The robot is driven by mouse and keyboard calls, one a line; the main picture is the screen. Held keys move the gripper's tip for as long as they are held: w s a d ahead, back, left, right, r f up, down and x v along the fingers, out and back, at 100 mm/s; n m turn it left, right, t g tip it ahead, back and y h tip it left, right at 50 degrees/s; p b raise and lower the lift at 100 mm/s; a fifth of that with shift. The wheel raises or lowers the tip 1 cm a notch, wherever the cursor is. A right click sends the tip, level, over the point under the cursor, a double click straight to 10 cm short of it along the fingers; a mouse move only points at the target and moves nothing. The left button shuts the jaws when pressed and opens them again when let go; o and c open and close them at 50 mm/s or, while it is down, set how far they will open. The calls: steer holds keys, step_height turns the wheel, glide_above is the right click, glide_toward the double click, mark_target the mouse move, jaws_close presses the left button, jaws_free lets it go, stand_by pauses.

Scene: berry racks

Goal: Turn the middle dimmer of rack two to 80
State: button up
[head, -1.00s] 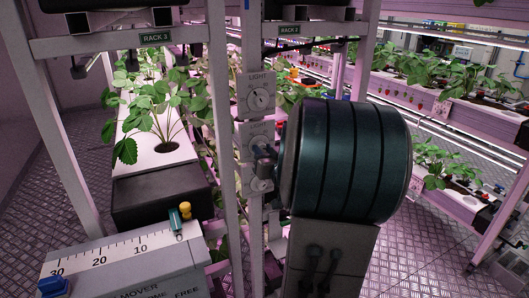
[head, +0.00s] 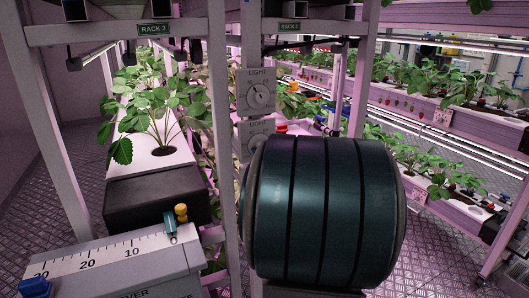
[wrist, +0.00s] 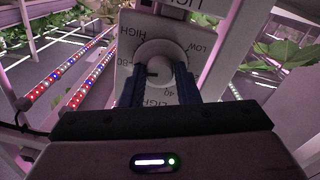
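In the wrist view the blue fingers of my gripper (wrist: 161,90) stand on both sides of a pale round dimmer knob (wrist: 170,72), with no clear gap beside it. The dial plate shows upside down. The dark mark on the knob points left, roughly toward the 80. In the head view the middle dimmer (head: 256,131) is partly hidden by my dark green arm link, which also hides my gripper and the lower dimmer. The top dimmer (head: 258,95) is in plain view, clear of the arm. The plate edge above in the wrist view suggests my gripper is at the middle dimmer.
The dimmers sit on a rack post between the RACK 3 sign (head: 155,28) and another sign (head: 290,25) too small to read. A strawberry trough (head: 150,165) lies left. A grey box with a scale (head: 120,265) stands front left. Planted racks fill the right.

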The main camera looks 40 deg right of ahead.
steer(key=o, duration=0.3)
steer(key=v, duration=1.3)
steer(key=shift+s+r, duration=0.1)
steer(key=shift+s, duration=0.35)
steer(key=w+a+f+m+g+p, duration=0.35)
steer(key=a+f+g, duration=0.25)
steer(key=a+g, duration=0.3)
steer(key=s+a+f+n+g+y, duration=0.1)
steer(key=s+a+g, duration=0.1)
steer(key=a, duration=0.3)
steer(key=s+a+f+g+y+p, duration=0.1)
steer(key=s+a+g+y, duration=0.1)
steer(key=s+a, duration=0.2)
steer(key=s+a+f+n+g+y+p, duration=0.1)
steer(key=s+a, duration=0.2)
steer(key=a, duration=0.5)
steer(key=shift+a+f+n+g+y, duration=0.15)
steer(key=shift+a+n+g+y, duration=0.05)
steer(key=shift+n+g+y, duration=0.2)
